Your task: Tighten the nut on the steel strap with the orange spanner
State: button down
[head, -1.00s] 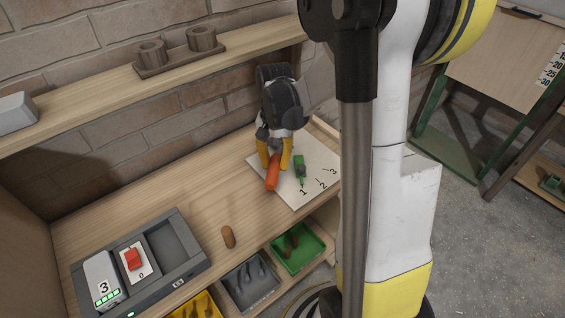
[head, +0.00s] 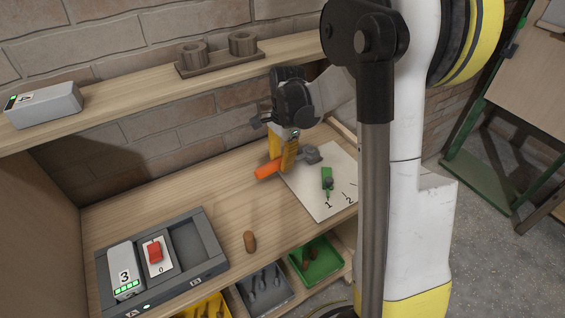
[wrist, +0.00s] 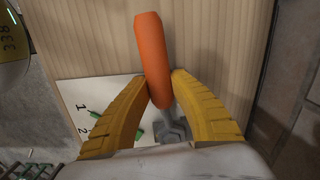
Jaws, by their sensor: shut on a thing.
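The orange spanner has an orange handle (head: 268,170) and a grey steel head (head: 312,155). My gripper (head: 282,164) is shut on it where the handle meets the grey shank, over the back left of the white numbered sheet. In the wrist view my gripper's yellow fingers (wrist: 159,88) close on both sides of the spanner (wrist: 151,50). The handle points up in that picture and the grey head points down between the fingers. I cannot tell whether the spanner touches the bench. I cannot make out the steel strap or its nut in these views.
The white sheet (head: 318,203) bears a green tool (head: 327,179). A grey tray (head: 215,267) with a red-switch card and a peg (head: 249,241) are on the bench (head: 165,200). A shelf (head: 130,105) runs behind. Bins (head: 318,262) sit below the front edge.

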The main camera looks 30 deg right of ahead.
jog(key=shift+s+d+n, duration=0.15)
jog(key=shift+s+n, duration=0.2)
jog(key=shift+n, duration=0.05)
notch_tip(320, 180, up, 9)
jog(key=p, duration=0.6)
jog(key=shift+f, duration=0.25)
